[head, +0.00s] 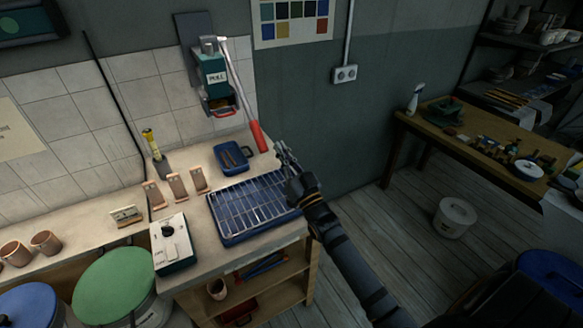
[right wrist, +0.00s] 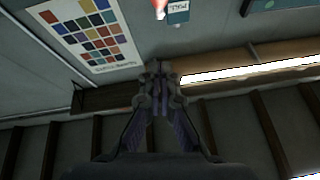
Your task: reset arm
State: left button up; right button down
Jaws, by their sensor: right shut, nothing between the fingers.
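My right gripper (head: 284,158) is raised over the right edge of the worktop, beside the blue tray with a wire rack (head: 250,205) and close to the red handle end of the lever (head: 258,137). Its fingers are shut and empty; they also show closed in the right wrist view (right wrist: 158,70), which looks up toward the wall and ceiling. My right arm comes in from the lower right. My left gripper is in neither view.
A wall dispenser marked PULL (head: 215,78) hangs above the worktop. A small blue tray (head: 233,158), a white box with a dial (head: 172,243) and several small stands are on it. A wooden table (head: 440,137) stands right, with a white bucket (head: 455,217) on the floor. Open floor lies between.

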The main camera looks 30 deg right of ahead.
jog(key=s+a+f+n+g, duration=0.1)
jog(key=s+f+g, duration=0.25)
jog(key=f, duration=0.25)
jog(key=s+a+f+g+h, duration=0.1)
jog(key=s+f+g, duration=0.25)
jog(key=f, duration=0.25)
jog(key=s+f+n+g, duration=0.1)
jog(key=s+f+g, duration=0.25)
jog(key=f, duration=0.25)
jog(key=s+d+f+g+h, duration=0.1)
jog(key=s+f+g, duration=0.2)
jog(key=s+g, duration=0.35)
jog(key=s+d+f+g+h, duration=0.1)
jog(key=s+f+g, duration=0.2)
jog(key=s, duration=0.6)
notch_tip(320, 180, down, 27)
jog(key=s+d+g, duration=0.1)
jog(key=s+d, duration=0.1)
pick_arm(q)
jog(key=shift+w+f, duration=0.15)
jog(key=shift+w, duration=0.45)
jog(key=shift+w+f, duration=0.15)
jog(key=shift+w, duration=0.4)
pick_arm(e)
jog(key=s+d+f+g, duration=0.1)
jog(key=s+f, duration=1.5)
jog(key=s, duration=0.2)
jog(key=shift+s+d+m, duration=0.15)
jog(key=shift+s+m, duration=0.15)
jog(key=shift+s, duration=0.05)
